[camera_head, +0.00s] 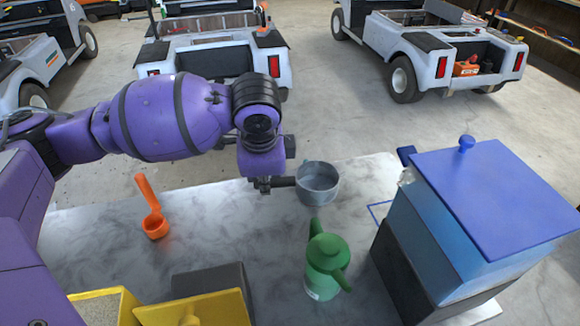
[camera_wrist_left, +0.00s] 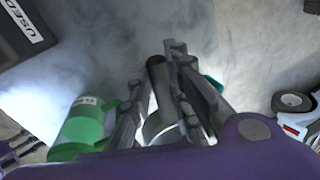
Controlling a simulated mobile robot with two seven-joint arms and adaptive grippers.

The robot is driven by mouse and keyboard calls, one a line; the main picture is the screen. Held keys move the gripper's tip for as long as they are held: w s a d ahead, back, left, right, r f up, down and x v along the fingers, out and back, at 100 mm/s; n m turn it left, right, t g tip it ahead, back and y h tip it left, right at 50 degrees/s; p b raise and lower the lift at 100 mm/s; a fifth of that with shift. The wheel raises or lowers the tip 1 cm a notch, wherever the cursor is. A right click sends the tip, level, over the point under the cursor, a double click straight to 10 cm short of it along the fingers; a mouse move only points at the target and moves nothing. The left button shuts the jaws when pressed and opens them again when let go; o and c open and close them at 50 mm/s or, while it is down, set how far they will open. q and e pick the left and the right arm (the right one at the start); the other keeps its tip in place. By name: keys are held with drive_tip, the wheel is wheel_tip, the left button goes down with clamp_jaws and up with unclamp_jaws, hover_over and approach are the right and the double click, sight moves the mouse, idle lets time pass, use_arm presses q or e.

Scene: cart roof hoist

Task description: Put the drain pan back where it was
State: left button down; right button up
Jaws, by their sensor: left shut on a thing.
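The drain pan looks like a small round grey pan (camera_head: 317,187) with a short dark handle (camera_head: 283,182) pointing left. It shows upright near the far edge of the table in the head view. My left gripper (camera_head: 266,184) is shut on the handle. In the left wrist view the handle (camera_wrist_left: 157,78) lies between the fingers of my left gripper (camera_wrist_left: 166,75), and part of the pan's rim (camera_wrist_left: 160,128) shows behind them. Whether the pan touches the table is hard to tell. A blue outline (camera_head: 378,212) is marked on the table right of the pan. My right gripper is out of view.
A green can with a spout (camera_head: 326,265) stands in front of the pan. A blue-lidded box (camera_head: 490,195) stands at the right, close to the outline. Yellow bins (camera_head: 195,308) are at the front. Carts stand beyond the table (camera_head: 215,225).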

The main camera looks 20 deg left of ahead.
use_arm(q)
drive_tip(key=w+a+f+m+g+h+p, duration=0.15)
drive_tip(key=w+a+m, duration=0.25)
drive_tip(key=a+m, duration=0.45)
drive_tip(key=w+a+f+m+h, duration=0.3)
drive_tip(key=w+a+m, duration=0.1)
drive_tip(key=a+m, duration=0.5)
drive_tip(key=shift+n+y, duration=0.25)
drive_tip(key=shift+n, duration=0.3)
drive_tip(key=f, duration=0.5)
drive_tip(key=a+f, duration=0.1)
drive_tip(key=f, duration=0.2)
drive_tip(key=shift+a+f, duration=0.1)
drive_tip(key=shift+f, duration=0.5)
drive_tip(key=c, duration=2)
unclamp_jaws()
drive_tip(key=shift+f, duration=0.1)
drive_tip(key=shift+c, duration=0.2)
drive_tip(key=o, duration=0.4)
